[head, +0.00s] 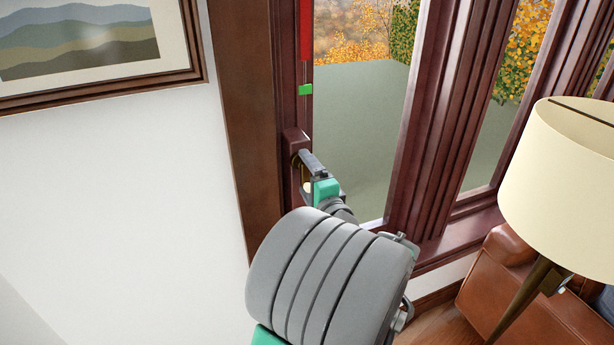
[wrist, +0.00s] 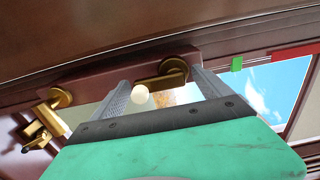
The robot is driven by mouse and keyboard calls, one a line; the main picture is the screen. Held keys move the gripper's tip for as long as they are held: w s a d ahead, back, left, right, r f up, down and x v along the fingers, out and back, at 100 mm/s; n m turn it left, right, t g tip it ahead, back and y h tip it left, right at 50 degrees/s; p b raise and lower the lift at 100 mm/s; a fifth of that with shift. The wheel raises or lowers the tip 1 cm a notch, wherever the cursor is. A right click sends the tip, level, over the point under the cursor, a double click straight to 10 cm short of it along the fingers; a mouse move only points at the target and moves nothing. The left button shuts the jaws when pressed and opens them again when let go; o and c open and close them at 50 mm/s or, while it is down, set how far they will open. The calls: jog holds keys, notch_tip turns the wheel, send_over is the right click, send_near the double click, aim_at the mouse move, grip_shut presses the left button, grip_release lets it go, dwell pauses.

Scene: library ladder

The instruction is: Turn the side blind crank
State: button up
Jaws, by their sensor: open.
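The blind crank has a brass arm (wrist: 160,82) on a round brass hub and a pale round knob (wrist: 140,96). It is mounted on a dark red-brown housing on the window frame. In the wrist view the crank arm and knob lie between the two grey fingers of my gripper (wrist: 160,80), which is open. I cannot tell whether a finger touches the knob. In the head view my gripper (head: 305,160) is at the crank housing (head: 295,140) and hides most of the crank.
A red strip (head: 305,30) and a green marker (head: 305,90) are on the frame above the crank. A second brass fitting (wrist: 45,125) is at the left of the wrist view. A lamp (head: 565,180) and leather chair (head: 530,290) stand right; a picture (head: 95,50) hangs left.

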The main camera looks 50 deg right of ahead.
jog(key=b+v, duration=0.2)
jog(key=v, duration=0.6)
jog(key=shift+w, duration=0.1)
